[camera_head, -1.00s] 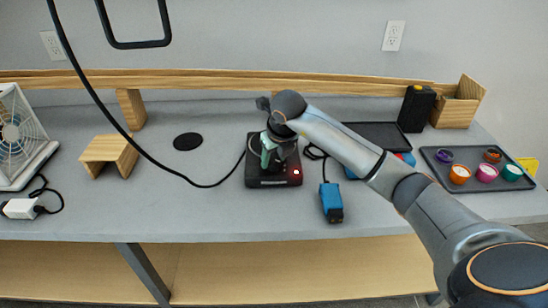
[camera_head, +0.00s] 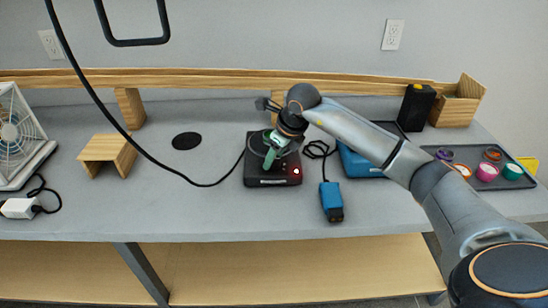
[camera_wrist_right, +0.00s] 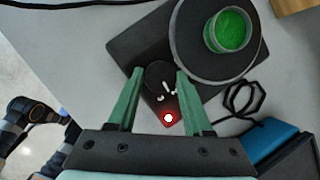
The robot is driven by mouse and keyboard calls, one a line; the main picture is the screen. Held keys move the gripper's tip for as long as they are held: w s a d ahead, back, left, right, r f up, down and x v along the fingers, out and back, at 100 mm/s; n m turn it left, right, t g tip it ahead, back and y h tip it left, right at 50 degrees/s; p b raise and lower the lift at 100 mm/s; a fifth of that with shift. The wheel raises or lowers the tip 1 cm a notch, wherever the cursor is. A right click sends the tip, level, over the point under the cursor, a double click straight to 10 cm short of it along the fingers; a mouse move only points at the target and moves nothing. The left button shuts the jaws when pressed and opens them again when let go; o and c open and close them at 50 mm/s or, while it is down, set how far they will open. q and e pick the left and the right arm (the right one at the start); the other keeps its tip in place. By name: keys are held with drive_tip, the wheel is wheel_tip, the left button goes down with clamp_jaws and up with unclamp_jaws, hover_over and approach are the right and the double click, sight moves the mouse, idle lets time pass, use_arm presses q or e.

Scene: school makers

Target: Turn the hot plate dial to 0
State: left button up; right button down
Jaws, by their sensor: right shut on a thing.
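The black hot plate (camera_head: 252,180) sits on the grey table in the middle of the head view, with a small red light on its front right. In the right wrist view, its round top (camera_wrist_right: 190,62) carries a cup of green stuff (camera_wrist_right: 229,32). The dark round dial (camera_wrist_right: 157,74) is on the hot plate's near side, beside the red light (camera_wrist_right: 168,118). My right gripper (camera_head: 268,160) is over the hot plate. Its two green fingers (camera_wrist_right: 160,76) are shut on the dial, one on each side. Pale marks show near the dial; I cannot read its setting. My left gripper is not in view.
A black cable (camera_head: 215,185) runs to the hot plate's left. A blue adapter (camera_head: 332,200) with a coiled cord and a blue box (camera_head: 358,164) are at its right. A wooden stand (camera_head: 100,152) is at the left, a tray of small pots (camera_head: 515,183) at the far right.

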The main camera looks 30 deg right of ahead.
drive_tip(key=n+y, duration=0.1)
drive_tip(key=n, duration=0.3)
drive_tip(key=shift+w+d+n+g+y, duration=0.1)
drive_tip(key=shift+d+n+g+y, duration=0.1)
drive_tip(key=shift+n+g+y, duration=0.15)
drive_tip(key=n+g+y, duration=0.1)
drive_tip(key=n, duration=0.3)
drive_tip(key=shift+w+d+n, duration=0.1)
drive_tip(key=shift+n, duration=0.15)
drive_tip(key=n+g+y+b, duration=0.1)
drive_tip(key=n, duration=0.2)
drive_tip(key=shift+w+n+g, duration=0.1)
drive_tip(key=shift+n+g, duration=0.2)
drive_tip(key=shift+g, duration=0.05)
drive_tip(key=n+g+b, duration=0.1)
drive_tip(key=n, duration=0.2)
drive_tip(key=shift+w, duration=0.1)
drive_tip(key=shift+n+g+b, duration=0.35)
drive_tip(key=shift+n+g, duration=0.15)
drive_tip(key=shift+n, duration=0.6)
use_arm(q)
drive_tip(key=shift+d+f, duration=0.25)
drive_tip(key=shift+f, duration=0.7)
use_arm(e)
drive_tip(key=shift+n, duration=0.6)
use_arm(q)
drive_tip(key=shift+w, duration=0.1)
